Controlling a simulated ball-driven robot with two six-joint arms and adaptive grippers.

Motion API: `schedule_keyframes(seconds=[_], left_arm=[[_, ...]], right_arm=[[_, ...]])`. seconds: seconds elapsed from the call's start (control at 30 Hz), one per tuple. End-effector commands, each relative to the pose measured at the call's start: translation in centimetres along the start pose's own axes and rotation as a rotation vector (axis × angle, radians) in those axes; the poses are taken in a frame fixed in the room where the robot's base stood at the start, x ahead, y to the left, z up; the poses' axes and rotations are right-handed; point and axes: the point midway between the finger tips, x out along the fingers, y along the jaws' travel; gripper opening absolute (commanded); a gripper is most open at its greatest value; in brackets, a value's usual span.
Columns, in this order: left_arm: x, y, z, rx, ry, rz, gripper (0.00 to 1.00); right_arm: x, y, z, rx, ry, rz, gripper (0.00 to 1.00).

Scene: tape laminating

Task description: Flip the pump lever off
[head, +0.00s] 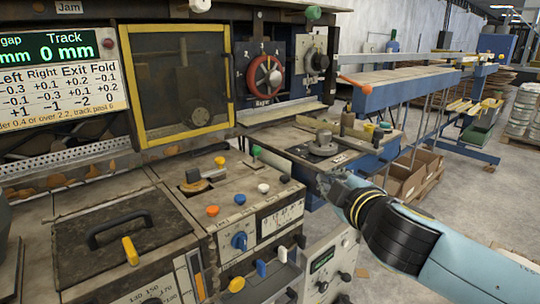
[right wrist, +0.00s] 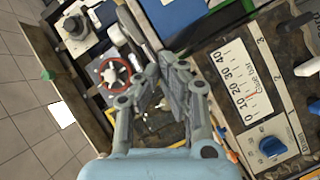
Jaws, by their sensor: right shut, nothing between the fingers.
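My right gripper (head: 328,180) is at the right of the head view, beside the front machine's right edge. In the right wrist view its two fingers (right wrist: 163,75) are shut with nothing held between them. Several small levers stand on the front machine: a white lever (head: 282,253), a blue lever (head: 261,268), a yellow lever (head: 237,284) and a black one (head: 300,240). No readable label marks which is the pump lever, so I cannot tell. My gripper appears apart from these levers. My left gripper is not in view.
A dial panel (head: 280,216) with a blue knob (head: 239,240) is left of my gripper; the dial also shows in the right wrist view (right wrist: 238,85). A red handwheel (head: 265,77) is behind. A bench (head: 355,160) with a round fixture stands beyond my gripper.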

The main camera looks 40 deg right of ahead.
Motion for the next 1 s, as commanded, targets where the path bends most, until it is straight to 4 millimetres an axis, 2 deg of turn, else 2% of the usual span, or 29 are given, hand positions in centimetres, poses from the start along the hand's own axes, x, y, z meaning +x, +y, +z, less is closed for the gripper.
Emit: schedule_keyframes(seconds=[0.03, 0.1, 0.17, 0.2, 0.27, 0.33, 0.4, 0.5, 0.6, 0.73, 1.0], left_arm=[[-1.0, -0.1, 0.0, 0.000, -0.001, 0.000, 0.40], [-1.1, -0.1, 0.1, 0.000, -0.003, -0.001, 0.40], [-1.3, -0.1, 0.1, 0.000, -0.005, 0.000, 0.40], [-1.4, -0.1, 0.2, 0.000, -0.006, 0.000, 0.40], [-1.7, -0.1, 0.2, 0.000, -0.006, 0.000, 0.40], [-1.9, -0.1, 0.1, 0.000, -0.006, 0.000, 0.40], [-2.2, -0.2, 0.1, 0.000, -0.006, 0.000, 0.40], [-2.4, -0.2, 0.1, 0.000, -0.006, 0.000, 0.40], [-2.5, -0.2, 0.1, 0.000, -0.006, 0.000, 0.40], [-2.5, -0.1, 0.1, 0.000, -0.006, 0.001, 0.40], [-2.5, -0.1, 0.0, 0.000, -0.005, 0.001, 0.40]], right_arm=[[0.4, 4.9, -4.4, -0.159, 0.167, 0.129, 0.00], [0.1, 7.6, -9.6, -0.425, 0.398, 0.263, 0.00], [-0.4, 7.8, -13.2, -0.679, 0.576, 0.333, 0.00], [-0.7, 7.2, -14.8, -0.858, 0.681, 0.360, 0.00], [-0.8, 5.7, -15.9, -1.128, 0.805, 0.366, 0.00], [-0.1, 3.8, -15.4, -1.426, 0.900, 0.332, 0.00], [1.2, 2.5, -13.6, -1.689, 0.941, 0.270, 0.00], [3.2, 2.2, -10.4, -1.969, 0.936, 0.166, 0.00], [4.6, 2.7, -8.1, -2.136, 0.906, 0.084, 0.00], [5.3, 3.1, -6.8, -2.215, 0.883, 0.040, 0.00], [5.3, 3.0, -6.8, -2.216, 0.883, 0.038, 0.00]])
